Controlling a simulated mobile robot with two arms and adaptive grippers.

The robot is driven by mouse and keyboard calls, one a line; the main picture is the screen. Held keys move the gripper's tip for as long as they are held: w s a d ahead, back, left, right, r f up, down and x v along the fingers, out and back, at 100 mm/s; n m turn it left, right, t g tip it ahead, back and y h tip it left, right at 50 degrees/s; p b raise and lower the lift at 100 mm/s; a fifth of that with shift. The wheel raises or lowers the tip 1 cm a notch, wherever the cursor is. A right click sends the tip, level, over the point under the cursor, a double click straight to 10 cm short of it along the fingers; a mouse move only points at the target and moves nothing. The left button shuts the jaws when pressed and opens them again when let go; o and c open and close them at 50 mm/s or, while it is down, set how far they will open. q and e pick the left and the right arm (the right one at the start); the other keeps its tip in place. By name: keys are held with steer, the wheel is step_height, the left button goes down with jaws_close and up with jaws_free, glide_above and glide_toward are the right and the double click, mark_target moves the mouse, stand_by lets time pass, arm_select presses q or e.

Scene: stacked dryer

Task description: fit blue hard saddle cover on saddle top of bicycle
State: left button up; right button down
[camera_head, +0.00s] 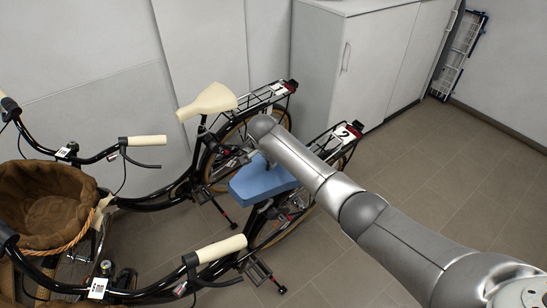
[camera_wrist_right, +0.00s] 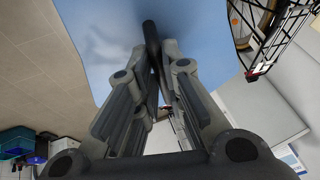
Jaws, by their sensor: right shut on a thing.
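The blue hard saddle cover (camera_head: 262,182) is at the saddle place of the nearer bicycle, above its seat post. The saddle under it is hidden, so I cannot tell whether the cover is seated or just above. My right arm comes in from the right and ends at the cover's far side. In the right wrist view, my right gripper (camera_wrist_right: 160,75) is closed around a dark bar (camera_wrist_right: 151,38) against the blue cover (camera_wrist_right: 215,35). The head view mostly hides this gripper behind my arm. My left gripper is not in view.
A second bicycle with a bare cream saddle (camera_head: 208,101) stands close behind. A brown basket (camera_head: 45,205) and cream handlebar grips (camera_head: 221,249) are at the left. A white cabinet (camera_head: 350,60) stands at the back. The tiled floor (camera_head: 470,170) on the right is clear.

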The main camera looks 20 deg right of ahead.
steer(key=c, duration=1.5)
jaws_free()
steer(key=shift+o, duration=0.2)
